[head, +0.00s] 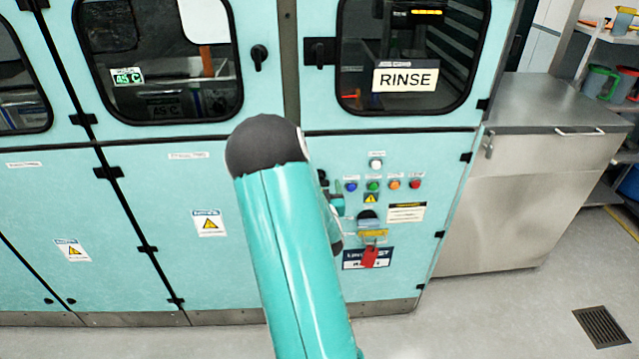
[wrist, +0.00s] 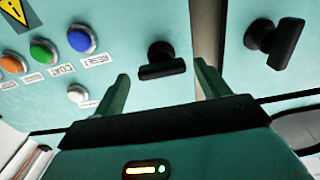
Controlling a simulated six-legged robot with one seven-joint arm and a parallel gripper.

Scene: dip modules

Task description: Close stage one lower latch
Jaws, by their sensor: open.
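Two black latch handles show in the wrist view. One latch (wrist: 161,64) is on the panel beside the buttons, its bar lying roughly crosswise. The other latch (wrist: 272,46) is across the metal post, its bar tilted closer to upright in the picture. I cannot tell from any label which is the stage one lower latch. My gripper (wrist: 162,86) is open and empty, its two teal fingers apart below the crosswise latch in the picture. No contact is visible. In the head view my arm hides most of the gripper and this area.
Upper window doors carry black latches (head: 260,57). A RINSE sign (head: 405,78) hangs on the right window. A steel cabinet (head: 525,190) stands right; floor there is clear.

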